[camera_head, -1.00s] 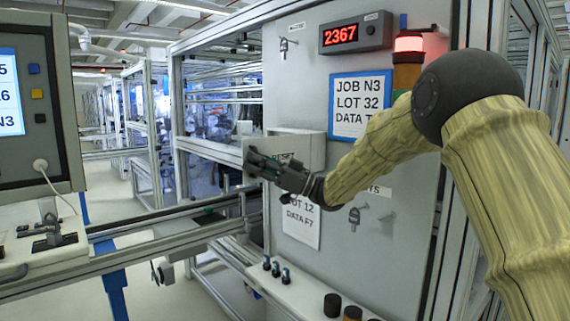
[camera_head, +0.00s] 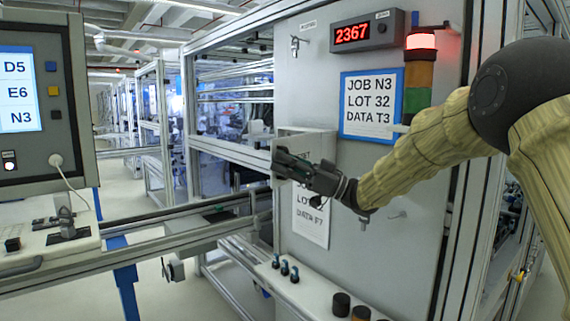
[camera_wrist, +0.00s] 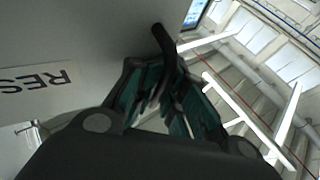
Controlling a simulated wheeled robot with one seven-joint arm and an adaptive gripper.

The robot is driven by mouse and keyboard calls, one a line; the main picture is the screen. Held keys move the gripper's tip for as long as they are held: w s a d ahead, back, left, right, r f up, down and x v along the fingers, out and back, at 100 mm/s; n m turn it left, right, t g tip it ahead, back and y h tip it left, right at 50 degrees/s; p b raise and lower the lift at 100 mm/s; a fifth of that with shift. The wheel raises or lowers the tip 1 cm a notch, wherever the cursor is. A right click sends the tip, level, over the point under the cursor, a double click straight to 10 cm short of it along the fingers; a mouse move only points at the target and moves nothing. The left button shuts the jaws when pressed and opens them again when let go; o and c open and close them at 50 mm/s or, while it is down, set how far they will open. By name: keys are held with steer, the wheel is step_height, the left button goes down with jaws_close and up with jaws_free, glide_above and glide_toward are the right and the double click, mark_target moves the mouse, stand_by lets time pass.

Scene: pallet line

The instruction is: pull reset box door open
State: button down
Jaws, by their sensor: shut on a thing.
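The reset box (camera_head: 312,143) is a light grey box on the tall cabinet panel in the head view, partly behind my gripper (camera_head: 283,160). In the wrist view its door (camera_wrist: 75,35) fills the left side, with part of a "RESET" label (camera_wrist: 38,83) upside down. A dark handle (camera_wrist: 162,38) rises between the fingertips of my gripper (camera_wrist: 168,68), and the jaws are shut on it. I cannot tell from these views how far the door stands from the box. The inside of the box is hidden.
A red-lit signal tower (camera_head: 420,65) and a framed job sheet (camera_head: 371,104) are right of the box. A hanging paper sheet (camera_head: 312,222) is below it. A conveyor rail (camera_head: 180,238) runs left, near a control screen (camera_head: 20,90).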

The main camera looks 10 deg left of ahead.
steer(key=shift+w+d, duration=0.15)
steer(key=shift+d, duration=0.05)
steer(key=c, duration=1.9)
jaws_free()
steer(key=shift+o, duration=0.2)
steer(key=shift+w+d+f, duration=0.1)
steer(key=shift+w+d, duration=0.05)
steer(key=shift+d, duration=0.05)
steer(key=shift+a, duration=0.25)
steer(key=shift+d+f, duration=0.1)
steer(key=shift+d, duration=0.25)
steer(key=d, duration=1.2)
steer(key=shift+w+d, duration=0.4)
steer(key=shift+f, duration=0.1)
